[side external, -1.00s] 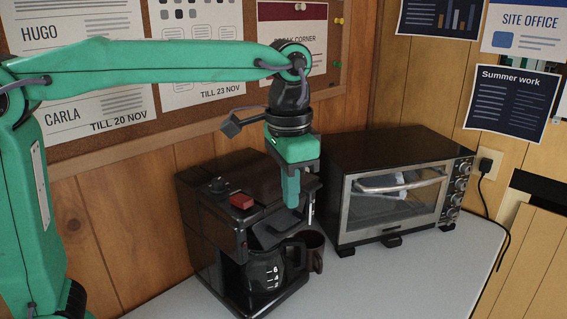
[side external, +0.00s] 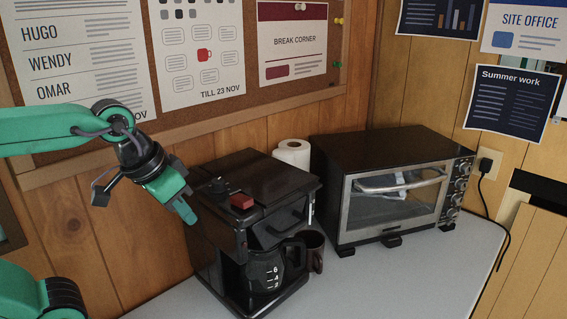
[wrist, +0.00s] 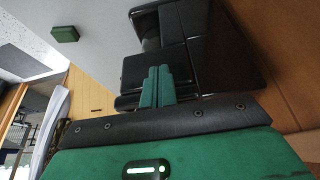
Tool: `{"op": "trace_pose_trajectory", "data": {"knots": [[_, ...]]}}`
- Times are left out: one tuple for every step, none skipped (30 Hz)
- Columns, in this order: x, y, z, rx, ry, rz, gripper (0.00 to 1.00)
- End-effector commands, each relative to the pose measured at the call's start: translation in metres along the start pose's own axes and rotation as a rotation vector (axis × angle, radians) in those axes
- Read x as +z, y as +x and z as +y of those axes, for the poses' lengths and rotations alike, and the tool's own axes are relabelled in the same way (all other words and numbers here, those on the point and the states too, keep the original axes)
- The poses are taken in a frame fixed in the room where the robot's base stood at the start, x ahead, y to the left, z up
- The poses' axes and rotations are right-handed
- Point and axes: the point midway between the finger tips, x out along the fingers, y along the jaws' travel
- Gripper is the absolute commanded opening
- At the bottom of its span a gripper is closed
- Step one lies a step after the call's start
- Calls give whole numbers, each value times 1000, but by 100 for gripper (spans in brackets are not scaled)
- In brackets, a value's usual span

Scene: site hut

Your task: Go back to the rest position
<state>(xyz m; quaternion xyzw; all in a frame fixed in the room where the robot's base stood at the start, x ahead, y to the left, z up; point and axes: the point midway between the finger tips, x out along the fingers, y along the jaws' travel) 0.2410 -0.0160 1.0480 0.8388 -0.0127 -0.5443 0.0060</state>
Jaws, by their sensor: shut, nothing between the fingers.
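My gripper (side external: 187,212) is shut and empty. In the side external view it hangs in the air to the left of the black coffee maker (side external: 262,187), tilted down to the right. In the wrist view my gripper (wrist: 157,86) shows its two green fingers together, with the dark coffee maker (wrist: 185,45) behind them. The coffee maker has a red part on top and a glass carafe (side external: 268,272) in its front.
A toaster oven (side external: 395,190) stands to the right on the white counter (side external: 400,275). A dark mug (side external: 314,248) and a paper roll (side external: 293,153) are beside the coffee maker. A pinboard (side external: 215,112) is on the wall behind. The front right of the counter is clear.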

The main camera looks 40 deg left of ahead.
Motion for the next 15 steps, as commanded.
{"op": "trace_pose_trajectory", "data": {"knots": [[8,5,-5,-7,-5,18,0],[12,7,-8,-11,-6,28,0],[16,10,-10,-15,-5,40,0],[19,12,-12,-18,-4,47,0],[21,14,-13,-21,-5,54,0],[24,16,-15,-23,-5,60,0],[25,17,-15,-25,-5,65,0],[26,18,-16,-26,-4,69,0],[27,19,-17,-27,-3,72,0],[28,20,-17,-28,-3,72,0],[28,20,-17,-28,-3,73,0],[28,20,-17,-29,-3,73,0],[28,20,-17,-28,-3,73,0],[28,20,-17,-28,-2,73,0],[28,20,-17,-28,-2,73,0]]}}
